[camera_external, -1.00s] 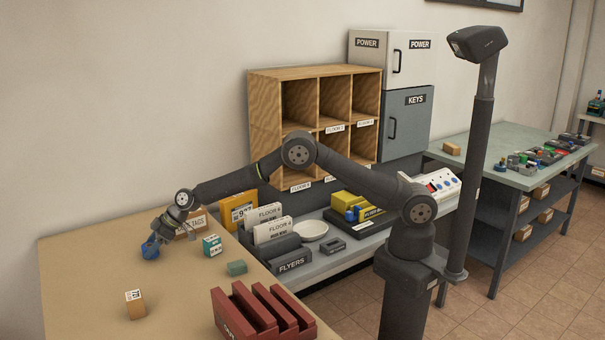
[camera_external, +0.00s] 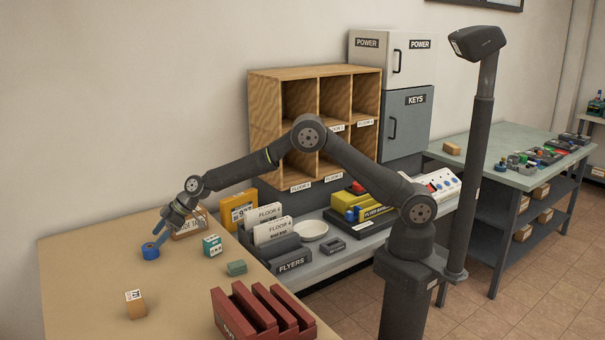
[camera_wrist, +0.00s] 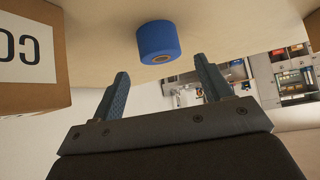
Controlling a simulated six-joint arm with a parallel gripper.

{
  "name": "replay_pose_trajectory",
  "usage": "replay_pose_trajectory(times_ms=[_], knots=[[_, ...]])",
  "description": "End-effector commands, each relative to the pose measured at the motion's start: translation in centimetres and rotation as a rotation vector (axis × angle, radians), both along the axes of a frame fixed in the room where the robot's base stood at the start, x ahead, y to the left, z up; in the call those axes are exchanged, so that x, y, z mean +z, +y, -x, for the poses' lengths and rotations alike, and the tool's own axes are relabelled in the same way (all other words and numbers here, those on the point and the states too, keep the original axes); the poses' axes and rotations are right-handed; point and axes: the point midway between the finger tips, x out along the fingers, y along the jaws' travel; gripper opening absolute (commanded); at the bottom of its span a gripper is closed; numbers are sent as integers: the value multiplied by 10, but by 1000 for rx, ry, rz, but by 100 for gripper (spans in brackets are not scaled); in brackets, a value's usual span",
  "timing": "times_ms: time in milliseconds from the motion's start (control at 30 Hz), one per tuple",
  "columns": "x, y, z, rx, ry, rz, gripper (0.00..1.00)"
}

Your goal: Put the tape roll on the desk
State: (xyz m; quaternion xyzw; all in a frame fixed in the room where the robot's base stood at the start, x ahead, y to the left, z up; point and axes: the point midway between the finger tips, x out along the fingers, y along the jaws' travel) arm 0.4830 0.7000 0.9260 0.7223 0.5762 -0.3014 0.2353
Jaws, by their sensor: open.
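The blue tape roll (camera_external: 151,251) rests on the tan desk (camera_external: 90,270) near its back part. It also shows in the wrist view (camera_wrist: 158,42), ahead of the fingertips and apart from them. My gripper (camera_external: 163,236) is just above and to the right of the roll in the external view. In the wrist view my gripper (camera_wrist: 162,82) has its two fingers spread wide with nothing between them.
A cardboard box (camera_external: 189,224) stands close behind my gripper; a box also fills the wrist view's left edge (camera_wrist: 35,60). A teal box (camera_external: 212,245), a green block (camera_external: 237,267), a small labelled box (camera_external: 135,304) and a red rack (camera_external: 262,312) stand on the desk.

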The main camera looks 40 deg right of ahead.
Motion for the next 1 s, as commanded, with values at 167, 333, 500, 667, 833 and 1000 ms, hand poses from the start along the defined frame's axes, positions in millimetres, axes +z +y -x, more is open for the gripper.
replay_pose_trajectory(times_ms=[167,333,500,667,833,1000], knots=[[25,-24,5,-1,-1,-1,71],[48,-46,10,-1,0,-1,71],[67,-65,14,-1,-1,0,71],[79,-77,17,0,0,0,71],[83,-81,18,0,0,1,76],[83,-81,18,0,0,1,76]])
